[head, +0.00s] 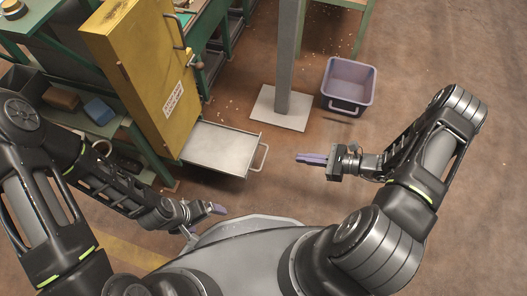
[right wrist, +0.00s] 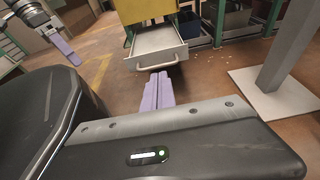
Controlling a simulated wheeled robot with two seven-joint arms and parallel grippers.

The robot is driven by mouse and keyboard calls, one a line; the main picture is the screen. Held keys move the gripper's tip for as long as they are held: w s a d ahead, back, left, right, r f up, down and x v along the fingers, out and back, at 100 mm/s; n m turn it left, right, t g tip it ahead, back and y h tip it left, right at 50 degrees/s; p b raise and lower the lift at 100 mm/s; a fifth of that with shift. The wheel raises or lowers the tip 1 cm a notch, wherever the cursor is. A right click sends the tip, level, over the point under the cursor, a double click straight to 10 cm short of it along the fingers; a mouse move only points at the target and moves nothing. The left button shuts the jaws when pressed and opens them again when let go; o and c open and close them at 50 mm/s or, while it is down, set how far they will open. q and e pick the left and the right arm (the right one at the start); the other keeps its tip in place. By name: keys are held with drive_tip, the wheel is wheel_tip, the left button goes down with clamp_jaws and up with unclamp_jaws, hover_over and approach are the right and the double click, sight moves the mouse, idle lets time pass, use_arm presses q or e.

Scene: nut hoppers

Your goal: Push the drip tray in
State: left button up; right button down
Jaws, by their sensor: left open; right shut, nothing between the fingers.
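The drip tray (head: 218,148) is a flat, light grey metal tray pulled out from under a yellow cabinet (head: 140,70). Its handle (head: 261,157) is on its front edge, facing right in the head view. In the right wrist view the tray (right wrist: 157,39) sticks out ahead, handle (right wrist: 157,61) towards me. My right gripper (head: 300,158) is shut and empty, a short way to the right of the handle and apart from it. My left gripper (head: 206,220) is open and empty near my body, below the tray in the head view.
A grey post (head: 288,50) on a square base plate (head: 281,108) stands beyond the tray. A purple bin (head: 348,82) sits on the floor to its right. A green bench (head: 100,125) with boxes is at left. The floor between handle and right gripper is clear.

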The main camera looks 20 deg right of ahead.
sight(255, 151)
drive_tip(key=b+x, duration=0.1)
drive_tip(key=x, duration=0.3)
drive_tip(key=b+x, duration=0.1)
drive_tip(key=x, duration=0.3)
drive_tip(key=b+x, duration=0.2)
drive_tip(key=x, duration=0.3)
drive_tip(key=shift+w+a+r, duration=0.1)
drive_tip(key=shift+a+r, duration=0.1)
drive_tip(key=shift+r, duration=0.05)
use_arm(q)
drive_tip(key=f, duration=0.4)
drive_tip(key=shift+w+f, duration=0.1)
drive_tip(key=shift+w, duration=0.25)
use_arm(e)
drive_tip(key=shift+w+a+r, duration=0.1)
drive_tip(key=shift+w+a, duration=0.1)
drive_tip(key=shift+a, duration=0.1)
drive_tip(key=shift+a, duration=0.1)
